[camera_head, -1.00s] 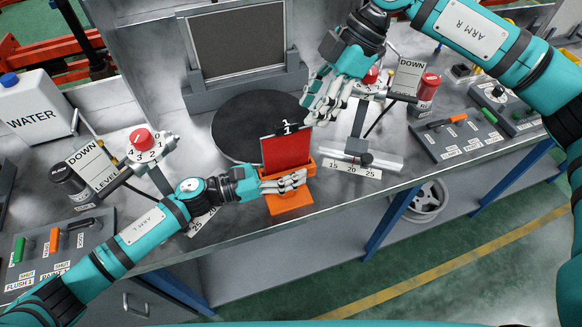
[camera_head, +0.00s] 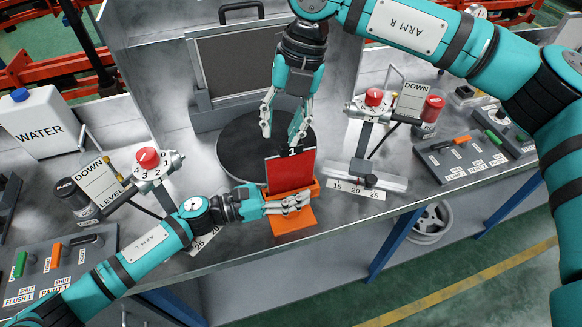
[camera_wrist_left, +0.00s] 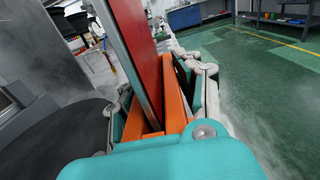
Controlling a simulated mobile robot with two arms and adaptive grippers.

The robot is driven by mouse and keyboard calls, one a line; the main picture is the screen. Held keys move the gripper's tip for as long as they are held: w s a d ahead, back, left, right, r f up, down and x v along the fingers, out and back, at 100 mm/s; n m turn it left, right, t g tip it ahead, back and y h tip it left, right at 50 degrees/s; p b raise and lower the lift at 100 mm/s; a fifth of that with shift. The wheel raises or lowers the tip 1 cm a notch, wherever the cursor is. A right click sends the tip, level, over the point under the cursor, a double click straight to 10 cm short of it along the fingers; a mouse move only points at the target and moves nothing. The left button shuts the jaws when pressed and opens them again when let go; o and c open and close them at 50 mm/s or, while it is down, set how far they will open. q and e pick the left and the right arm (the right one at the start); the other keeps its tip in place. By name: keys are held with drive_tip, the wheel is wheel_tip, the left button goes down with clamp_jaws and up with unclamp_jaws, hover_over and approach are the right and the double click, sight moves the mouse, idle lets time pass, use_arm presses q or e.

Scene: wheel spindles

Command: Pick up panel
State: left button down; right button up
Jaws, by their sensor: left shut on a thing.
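The red panel (camera_head: 290,172) stands in an orange holder (camera_head: 294,223) at the bench's front edge, with a dark clip at its top. In the left wrist view the red panel (camera_wrist_left: 145,50) rises between the walls of the orange holder (camera_wrist_left: 176,105). My left gripper (camera_head: 292,203) is shut on the orange holder, its fingers across the holder's front. My right gripper (camera_head: 282,128) points down just above the panel's top edge, fingers spread apart. One finger is left of the clip and one is close to it; I cannot tell whether they touch.
A black round turntable (camera_head: 235,155) lies behind the panel, with a grey framed screen (camera_head: 240,62) beyond. Red-knobbed sprayer stands (camera_head: 147,158) (camera_head: 374,97) flank it. A water jug (camera_head: 40,122) and switch boxes sit at the sides.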

sight(298, 162)
drive_tip(key=n+h, duration=0.2)
drive_tip(key=n, duration=0.4)
drive_tip(key=a+n+t+h, duration=0.1)
drive_tip(key=n+h, duration=0.1)
drive_tip(key=n, duration=0.4)
drive_tip(key=s+a+n+t+h, duration=0.1)
drive_tip(key=n+h, duration=0.1)
drive_tip(key=n, duration=0.4)
drive_tip(key=shift+r, duration=0.35)
drive_tip(key=n, duration=0.1)
drive_tip(key=n+h, duration=0.1)
drive_tip(key=n, duration=0.1)
drive_tip(key=shift+r+t, duration=0.2)
drive_tip(key=shift+t, duration=0.1)
drive_tip(key=x, duration=0.7)
drive_tip(key=shift+d, duration=0.1)
drive_tip(key=x, duration=0.5)
drive_tip(key=shift+s+d+r, duration=0.15)
drive_tip(key=shift+d, duration=0.1)
clamp_jaws()
